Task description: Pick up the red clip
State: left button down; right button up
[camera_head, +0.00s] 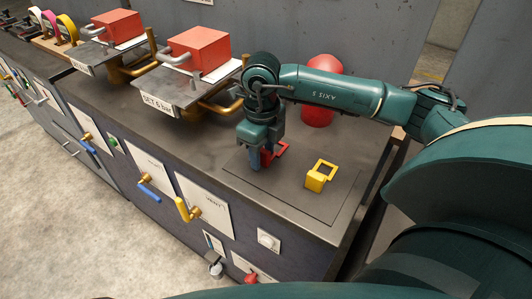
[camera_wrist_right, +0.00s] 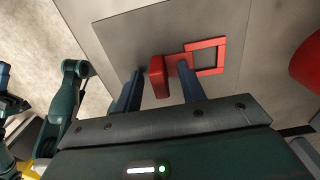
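The red clip lies on the dark worktop under my right gripper. In the head view the gripper hides much of it, and its square frame (camera_head: 281,149) sticks out to the right. In the right wrist view the clip (camera_wrist_right: 159,77) shows as an upright block joined to a flat square frame. My right gripper (camera_head: 259,165) points down over it. The right wrist view shows its two blue fingers (camera_wrist_right: 161,90) apart, one on each side of the block, with a gap on the left. Part of my left arm (camera_wrist_right: 73,70) shows at the left there; its fingertips are unclear.
A yellow clip (camera_head: 320,176) stands on the worktop (camera_head: 215,135) to the right of the gripper. Red blocks (camera_head: 198,53) on a scale-like fixture stand at the left. Coloured handles (camera_head: 186,209) project from the front panel.

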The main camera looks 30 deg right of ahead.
jog(key=shift+c, duration=0.2)
grip_shut()
